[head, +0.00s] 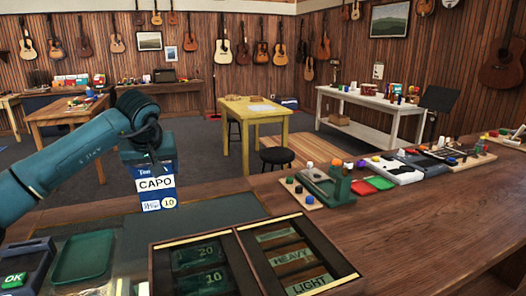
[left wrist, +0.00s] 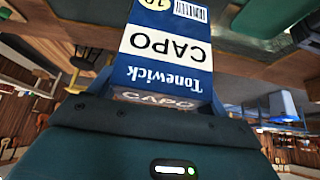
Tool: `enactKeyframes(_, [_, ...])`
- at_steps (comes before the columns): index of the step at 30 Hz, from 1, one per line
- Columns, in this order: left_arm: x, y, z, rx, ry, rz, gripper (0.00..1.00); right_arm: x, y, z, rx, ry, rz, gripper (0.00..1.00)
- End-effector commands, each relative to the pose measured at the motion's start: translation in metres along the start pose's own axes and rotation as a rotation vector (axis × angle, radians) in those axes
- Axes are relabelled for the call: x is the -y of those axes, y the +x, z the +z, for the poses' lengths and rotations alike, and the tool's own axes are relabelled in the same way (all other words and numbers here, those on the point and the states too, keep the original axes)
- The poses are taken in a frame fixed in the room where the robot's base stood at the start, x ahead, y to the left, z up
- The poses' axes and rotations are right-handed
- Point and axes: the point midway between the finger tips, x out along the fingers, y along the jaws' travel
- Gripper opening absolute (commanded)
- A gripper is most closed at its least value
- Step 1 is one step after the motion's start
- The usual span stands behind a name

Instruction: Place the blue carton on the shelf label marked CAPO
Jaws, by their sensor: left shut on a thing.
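The blue carton (head: 155,182) is blue and white with CAPO, a maker's name and a yellow 10 on its front. It hangs upright above the dark counter mat, left of the middle. In the left wrist view the carton (left wrist: 165,48) appears upside down between the jaws. My left gripper (head: 147,150) is shut on its upper part from above; the fingertips are mostly hidden in the head view. I can make out no shelf label marked CAPO; the readable labels in the boxes are others. My right gripper is not in view.
A two-part wooden box (head: 233,232) on the counter holds packs marked 20 and 10 at left, and labels HEAVY and LIGHT at right. A green tray (head: 83,257) and an OK card terminal (head: 22,270) stand at left. A green tool (head: 335,187) stands at right.

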Motion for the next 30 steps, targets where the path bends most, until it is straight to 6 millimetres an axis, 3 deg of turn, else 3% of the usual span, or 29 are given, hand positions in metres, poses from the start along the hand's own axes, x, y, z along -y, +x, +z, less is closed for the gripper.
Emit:
enactKeyframes(9, [-0.033, -0.050, 0.080, -0.009, 0.194, 0.132, 0.51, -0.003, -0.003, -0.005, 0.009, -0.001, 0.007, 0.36])
enactKeyframes(16, [-0.039, -0.077, 0.137, 0.000, 0.307, 0.197, 0.51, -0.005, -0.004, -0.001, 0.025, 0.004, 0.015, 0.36])
enactKeyframes(21, [-0.039, -0.085, 0.154, 0.004, 0.339, 0.215, 0.51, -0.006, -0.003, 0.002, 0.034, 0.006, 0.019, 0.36])
enactKeyframes(30, [-0.039, -0.086, 0.157, 0.005, 0.343, 0.217, 0.51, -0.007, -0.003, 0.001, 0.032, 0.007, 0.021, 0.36])
